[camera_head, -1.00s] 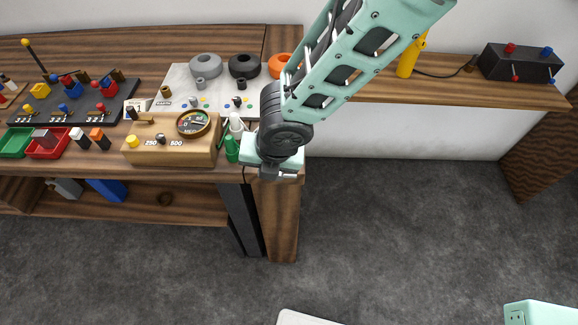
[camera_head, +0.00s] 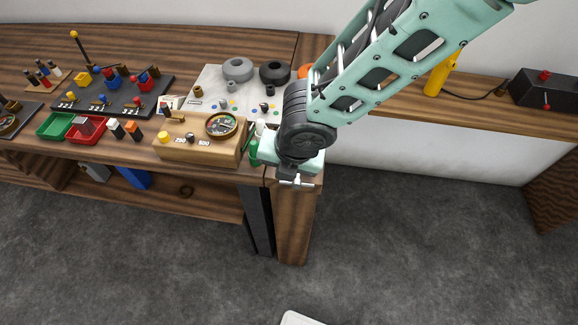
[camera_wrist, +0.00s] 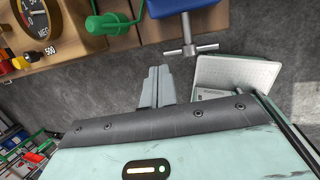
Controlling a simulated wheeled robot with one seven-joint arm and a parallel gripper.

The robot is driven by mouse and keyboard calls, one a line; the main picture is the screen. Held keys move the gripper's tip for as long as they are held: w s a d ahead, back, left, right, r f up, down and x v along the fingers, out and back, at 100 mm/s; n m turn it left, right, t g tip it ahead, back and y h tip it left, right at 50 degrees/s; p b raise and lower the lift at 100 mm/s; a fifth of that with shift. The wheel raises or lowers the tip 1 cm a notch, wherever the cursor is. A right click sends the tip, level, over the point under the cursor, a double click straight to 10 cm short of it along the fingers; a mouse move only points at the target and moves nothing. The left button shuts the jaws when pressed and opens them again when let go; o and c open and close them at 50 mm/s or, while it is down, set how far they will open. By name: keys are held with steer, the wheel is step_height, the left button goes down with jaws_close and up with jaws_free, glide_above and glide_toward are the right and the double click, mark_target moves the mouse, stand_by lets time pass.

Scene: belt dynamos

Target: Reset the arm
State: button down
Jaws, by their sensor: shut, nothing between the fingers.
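My gripper (camera_head: 288,170) is at the front edge of the workbench in the head view, at the end of my mint-green arm, pointing down. In the wrist view its two grey fingers (camera_wrist: 158,80) are together, with nothing between them, above the grey floor. A blue block with a silver T-shaped handle (camera_wrist: 190,48) is at the bench edge just beyond the fingers, apart from them in that view. The handle also shows below my gripper in the head view (camera_head: 297,183).
A wooden meter box (camera_head: 200,140) and a green-handled part (camera_wrist: 112,22) are left of my gripper. Red (camera_head: 86,138) and green trays (camera_head: 55,126) stand farther left. A black box (camera_head: 545,90) is at the right.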

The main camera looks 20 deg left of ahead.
step_height(320, 180, up, 9)
steer(key=s, duration=0.2)
steer(key=shift+r+b, duration=0.2)
steer(key=shift+b, duration=0.1)
steer(key=shift+w, duration=0.1)
